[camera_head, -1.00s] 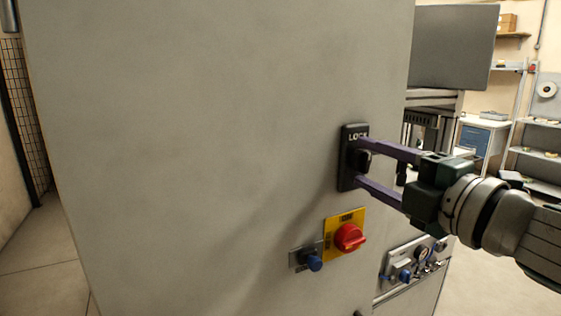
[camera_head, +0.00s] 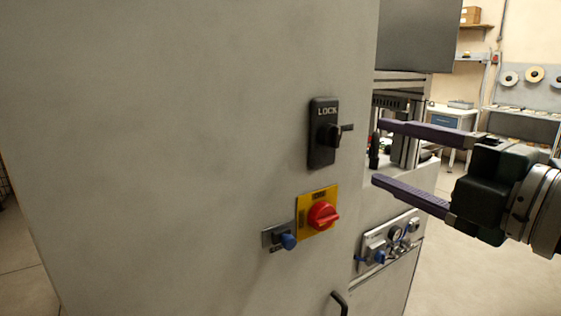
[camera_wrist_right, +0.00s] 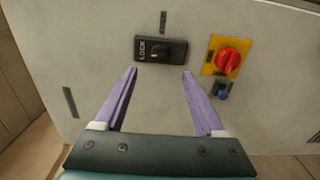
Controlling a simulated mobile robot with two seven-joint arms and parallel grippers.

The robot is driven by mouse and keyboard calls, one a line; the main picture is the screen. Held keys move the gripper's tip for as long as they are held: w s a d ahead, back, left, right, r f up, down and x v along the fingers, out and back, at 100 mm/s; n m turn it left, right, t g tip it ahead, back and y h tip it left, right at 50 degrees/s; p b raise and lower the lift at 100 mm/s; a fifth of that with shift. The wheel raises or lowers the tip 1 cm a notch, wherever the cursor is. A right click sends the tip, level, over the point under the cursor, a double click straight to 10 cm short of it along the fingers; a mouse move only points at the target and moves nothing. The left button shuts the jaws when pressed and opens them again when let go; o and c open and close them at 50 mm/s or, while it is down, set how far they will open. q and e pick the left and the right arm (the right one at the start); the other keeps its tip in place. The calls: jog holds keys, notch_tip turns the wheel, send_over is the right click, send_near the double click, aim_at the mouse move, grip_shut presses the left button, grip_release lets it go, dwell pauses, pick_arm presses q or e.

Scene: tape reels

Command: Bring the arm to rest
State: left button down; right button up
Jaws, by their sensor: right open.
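My right gripper (camera_head: 378,152) is open and empty, to the right of the black LOCK latch plate (camera_head: 322,150) and apart from it. Its two purple fingers point left toward the grey cabinet (camera_head: 190,140). The latch plate carries a black knob with a small lever sticking out to the right. In the right wrist view the fingers (camera_wrist_right: 158,72) are spread wide, with the LOCK plate (camera_wrist_right: 160,49) beyond their tips and nothing between them. My left gripper is not in view.
Below the latch are a red rotary switch (camera_head: 322,215) on a yellow plate and a blue knob (camera_head: 288,241). A gauge panel (camera_head: 388,240) and a black handle (camera_head: 340,301) are lower right. Shelves and reels stand behind at right. Open floor lies at lower right.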

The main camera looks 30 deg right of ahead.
jog(key=shift+s, duration=0.75)
jog(key=s+f+m+g+h, duration=0.2)
jog(key=s+f+m+g, duration=0.15)
jog(key=f+m, duration=0.3)
jog(key=s+f+m+g+h, duration=0.2)
jog(key=s+f+m+g, duration=0.1)
jog(key=f+m+g, duration=0.3)
jog(key=s+a+f+m+g+y, duration=0.35)
jog(key=s+a+f+m, duration=0.2)
jog(key=s+a, duration=0.35)
notch_tip(320, 180, up, 26)
jog(key=a+n+g+p, duration=0.1)
jog(key=p, duration=2.5)
jog(key=shift+s+a+r, duration=0.15)
jog(key=shift+a+r, duration=0.05)
jog(key=shift+a, duration=0.05)
jog(key=shift+h, duration=0.25)
